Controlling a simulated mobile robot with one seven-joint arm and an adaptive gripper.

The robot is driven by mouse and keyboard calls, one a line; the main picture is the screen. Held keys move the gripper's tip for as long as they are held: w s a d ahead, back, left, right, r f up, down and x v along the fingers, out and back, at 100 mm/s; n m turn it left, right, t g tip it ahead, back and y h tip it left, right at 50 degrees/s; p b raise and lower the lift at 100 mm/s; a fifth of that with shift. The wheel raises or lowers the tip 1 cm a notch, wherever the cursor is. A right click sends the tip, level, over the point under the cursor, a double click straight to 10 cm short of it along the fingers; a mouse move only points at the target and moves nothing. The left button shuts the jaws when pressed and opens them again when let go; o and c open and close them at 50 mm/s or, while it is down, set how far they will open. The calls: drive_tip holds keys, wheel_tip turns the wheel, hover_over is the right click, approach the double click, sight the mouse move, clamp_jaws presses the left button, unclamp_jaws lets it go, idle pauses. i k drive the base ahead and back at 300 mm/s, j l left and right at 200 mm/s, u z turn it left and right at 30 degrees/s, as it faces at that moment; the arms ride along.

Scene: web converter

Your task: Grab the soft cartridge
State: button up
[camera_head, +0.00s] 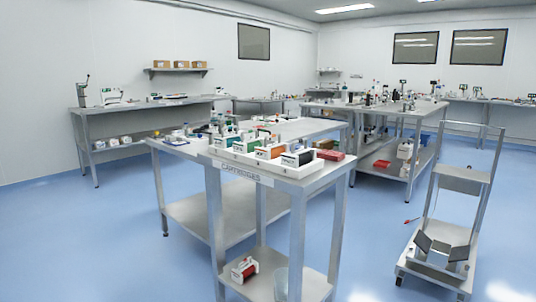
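Several cartridge-like units in white holders stand in a row on a metal table (222,157) whose front edge carries a label (241,173) that seems to read "CARTRIDGES". A black unit (298,158) is at the front right, an orange-red unit (270,151) is left of it, and a green unit (246,144) is further left. A similar white and red unit (244,268) sits on the table's lower shelf. Lettering on the units is too small to read, so I cannot tell which is the soft cartridge. My gripper is not in view.
A trolley (447,262) stands at the right, with a small red tool (412,220) near it. A clear container (281,284) is on the lower shelf. Another bench (162,146) adjoins behind. Blue floor (367,225) is open between table and trolley.

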sight(267, 152)
drive_tip(key=i+l, duration=0.15)
drive_tip(key=i, duration=0.3)
drive_tip(key=i+l, duration=0.15)
drive_tip(key=i, duration=0.3)
drive_tip(key=i+z, duration=0.15)
drive_tip(key=z, duration=0.25)
drive_tip(key=i+j+z, duration=0.1)
drive_tip(key=z, duration=0.3)
drive_tip(key=i+j+z, duration=0.1)
drive_tip(key=z, duration=0.25)
drive_tip(key=j+z, duration=0.1)
drive_tip(key=j, duration=0.2)
drive_tip(key=i+j+z, duration=0.1)
drive_tip(key=j, duration=0.2)
